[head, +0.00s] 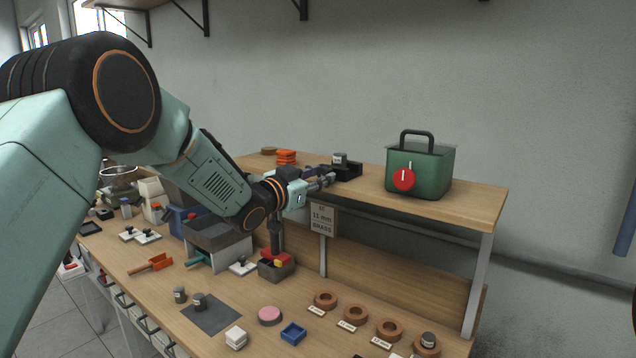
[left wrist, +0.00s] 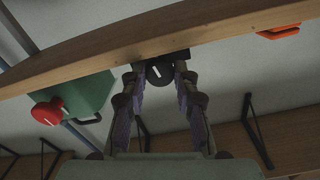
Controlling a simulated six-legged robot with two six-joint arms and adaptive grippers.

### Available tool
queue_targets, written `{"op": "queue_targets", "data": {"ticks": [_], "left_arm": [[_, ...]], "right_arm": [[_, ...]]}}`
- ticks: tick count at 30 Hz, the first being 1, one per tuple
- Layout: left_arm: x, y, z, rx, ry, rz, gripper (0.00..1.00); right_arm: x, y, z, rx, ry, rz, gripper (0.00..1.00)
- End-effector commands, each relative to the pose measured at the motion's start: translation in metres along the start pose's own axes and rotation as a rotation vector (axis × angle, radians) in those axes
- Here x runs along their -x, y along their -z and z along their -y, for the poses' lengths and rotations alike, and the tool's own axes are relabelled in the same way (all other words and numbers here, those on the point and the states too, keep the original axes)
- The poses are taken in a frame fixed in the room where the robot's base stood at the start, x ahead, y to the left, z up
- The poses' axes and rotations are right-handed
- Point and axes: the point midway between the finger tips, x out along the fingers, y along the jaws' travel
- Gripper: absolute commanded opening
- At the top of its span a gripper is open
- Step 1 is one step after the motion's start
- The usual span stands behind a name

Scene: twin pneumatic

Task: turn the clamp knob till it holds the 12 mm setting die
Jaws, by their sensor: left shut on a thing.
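A small black clamp (head: 347,170) sits on the raised shelf, with a grey cylindrical die (head: 340,158) at its top; the die's marking is too small to read. The clamp's round black knob (left wrist: 160,72), with a white pointer line, shows in the left wrist view. My left gripper (head: 328,180) reaches the clamp's front at the shelf edge. In the left wrist view its two fingers (left wrist: 160,85) stand on either side of the knob, shut on it. Whether the clamp grips the die cannot be seen. My right gripper is not in view.
A green box (head: 432,172) with a red dial (head: 403,180) stands right of the clamp. Orange discs (head: 286,157) lie to its left. Bins, dies and brown rings (head: 325,299) occupy the lower bench.

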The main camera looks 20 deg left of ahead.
Motion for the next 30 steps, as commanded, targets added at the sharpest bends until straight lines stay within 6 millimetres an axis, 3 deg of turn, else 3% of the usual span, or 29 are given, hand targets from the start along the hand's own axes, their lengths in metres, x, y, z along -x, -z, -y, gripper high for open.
{"op": "queue_targets", "data": {"ticks": [9, 10, 17, 30], "left_arm": [[0.0004, -0.0024, -0.0013, -0.012, -0.003, 0.007, 0.0], [0.0004, -0.0025, -0.0012, -0.012, -0.003, 0.007, 0.31], [0.0003, -0.0018, -0.0009, -0.011, -0.002, 0.006, 0.5], [0.0002, -0.0008, -0.0008, 0.028, -0.002, 0.006, 0.52]], "right_arm": [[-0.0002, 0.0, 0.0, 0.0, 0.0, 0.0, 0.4], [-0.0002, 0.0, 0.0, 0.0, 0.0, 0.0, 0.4], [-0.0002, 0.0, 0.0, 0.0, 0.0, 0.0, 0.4], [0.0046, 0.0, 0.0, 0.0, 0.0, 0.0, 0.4]]}}
